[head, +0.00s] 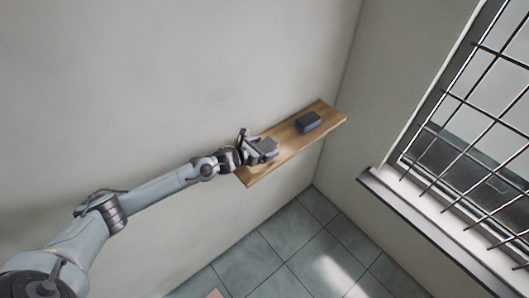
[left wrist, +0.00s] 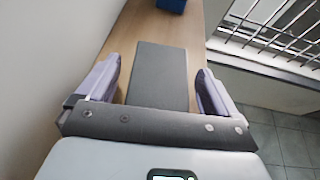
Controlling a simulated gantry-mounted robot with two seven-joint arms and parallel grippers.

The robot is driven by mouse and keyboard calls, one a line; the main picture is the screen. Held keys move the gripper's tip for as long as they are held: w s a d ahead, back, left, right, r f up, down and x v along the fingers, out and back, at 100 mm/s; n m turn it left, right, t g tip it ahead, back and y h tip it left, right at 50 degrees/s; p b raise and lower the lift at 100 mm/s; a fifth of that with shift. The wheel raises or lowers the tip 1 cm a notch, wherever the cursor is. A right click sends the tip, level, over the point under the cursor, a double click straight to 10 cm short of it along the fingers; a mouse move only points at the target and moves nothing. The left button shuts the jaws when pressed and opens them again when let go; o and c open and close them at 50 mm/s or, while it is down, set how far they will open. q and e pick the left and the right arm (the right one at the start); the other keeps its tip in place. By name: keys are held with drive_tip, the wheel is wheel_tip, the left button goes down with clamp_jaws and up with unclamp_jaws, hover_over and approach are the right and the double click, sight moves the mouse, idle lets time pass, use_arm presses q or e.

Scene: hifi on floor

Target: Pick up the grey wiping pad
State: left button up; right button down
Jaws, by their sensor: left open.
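The grey wiping pad (left wrist: 158,72) lies flat on a wooden shelf (head: 290,142). In the left wrist view it is a long dark grey slab between my two pale purple fingers, with its near end hidden behind the gripper's front bar. My left gripper (left wrist: 158,92) is open, with one finger on each side of the pad and a gap showing on both sides. In the head view the left gripper (head: 263,150) is at the near part of the shelf, with the pad's grey top (head: 267,144) at its fingers. My right gripper is not in view.
A dark blue block (head: 308,121) stands farther along the shelf; its edge also shows in the left wrist view (left wrist: 171,4). The shelf runs along a plain wall. A barred window with a sill (head: 420,215) is to the right. Tiled floor lies below.

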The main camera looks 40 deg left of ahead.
use_arm(q)
drive_tip(key=c, duration=1)
drive_tip(key=shift+c, duration=0.2)
drive_tip(key=shift+r, duration=0.2)
